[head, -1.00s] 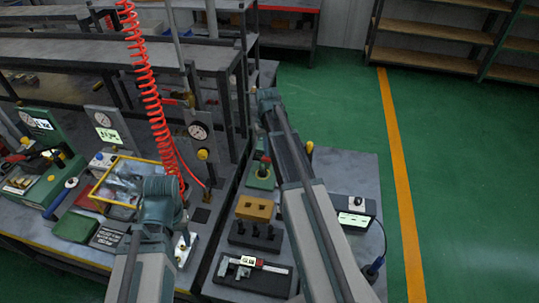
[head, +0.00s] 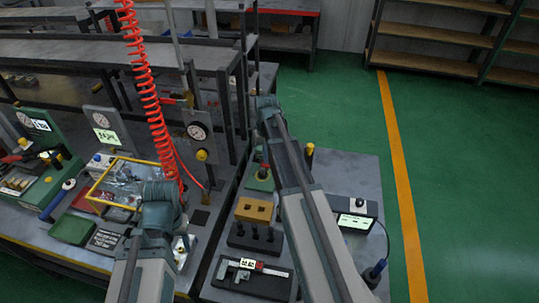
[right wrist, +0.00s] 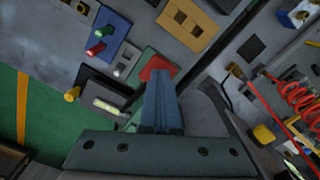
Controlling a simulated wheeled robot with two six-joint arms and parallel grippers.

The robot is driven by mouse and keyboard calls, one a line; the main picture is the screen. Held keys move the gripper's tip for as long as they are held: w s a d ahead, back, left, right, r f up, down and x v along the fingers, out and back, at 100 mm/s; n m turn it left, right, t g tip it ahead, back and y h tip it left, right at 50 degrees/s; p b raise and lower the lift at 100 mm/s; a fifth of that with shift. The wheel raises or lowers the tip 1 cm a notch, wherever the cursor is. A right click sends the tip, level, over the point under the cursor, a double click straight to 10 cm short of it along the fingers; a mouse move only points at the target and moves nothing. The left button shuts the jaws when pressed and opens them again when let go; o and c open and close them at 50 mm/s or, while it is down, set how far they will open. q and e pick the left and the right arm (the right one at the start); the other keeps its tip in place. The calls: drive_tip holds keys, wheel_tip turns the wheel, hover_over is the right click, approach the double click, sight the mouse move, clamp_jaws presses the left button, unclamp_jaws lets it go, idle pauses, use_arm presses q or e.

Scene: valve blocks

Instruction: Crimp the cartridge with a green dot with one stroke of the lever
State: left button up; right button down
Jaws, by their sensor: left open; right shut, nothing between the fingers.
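My right gripper (right wrist: 160,80) is shut and empty in the right wrist view. Its fingertips are over or beside a red part (right wrist: 158,67) on a green base. I cannot tell whether they touch. I cannot make out a green dot on a cartridge. A yellow-topped post (right wrist: 72,94) stands beside a dark unit with a lit display (right wrist: 107,106); whether it is the lever is unclear. In the head view my left gripper (head: 162,200) is open above the left bench, its fingertips mostly hidden.
A yellow block with holes (head: 254,209), a black stand (head: 256,238) and a caliper tray (head: 252,279) are left of my right arm. A display box (head: 354,220) is to its right. A red coiled hose (head: 152,90) hangs by the left arm. Green floor lies right.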

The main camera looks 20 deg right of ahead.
drive_tip(key=shift+s+a+f+b, duration=0.2)
drive_tip(key=shift+s+f+b, duration=0.05)
drive_tip(key=shift+f+b, duration=0.2)
drive_tip(key=shift+s+a+f+b, duration=0.15)
drive_tip(key=shift+s+f+b, duration=0.05)
drive_tip(key=shift+f+b, duration=0.25)
drive_tip(key=shift+f, duration=0.1)
drive_tip(key=shift+s+a+f+b, duration=0.15)
drive_tip(key=shift+s+f+b, duration=0.05)
drive_tip(key=shift+f+b, duration=0.35)
drive_tip(key=shift+s+a+f+b, duration=0.15)
drive_tip(key=shift+f+b, duration=0.25)
drive_tip(key=shift+b, duration=0.1)
drive_tip(key=shift+s+a+f+b, duration=0.1)
drive_tip(key=shift+s+f+b, duration=0.05)
drive_tip(key=shift+f+b, duration=0.4)
drive_tip(key=shift+s+a+f+b, duration=0.1)
drive_tip(key=shift+f+b, duration=0.35)
drive_tip(key=shift+f, duration=0.15)
drive_tip(key=shift+s+a+f+b, duration=0.1)
drive_tip(key=shift+s+f+b, duration=0.05)
drive_tip(key=shift+f+b, duration=0.95)
drive_tip(key=shift+r, duration=0.1)
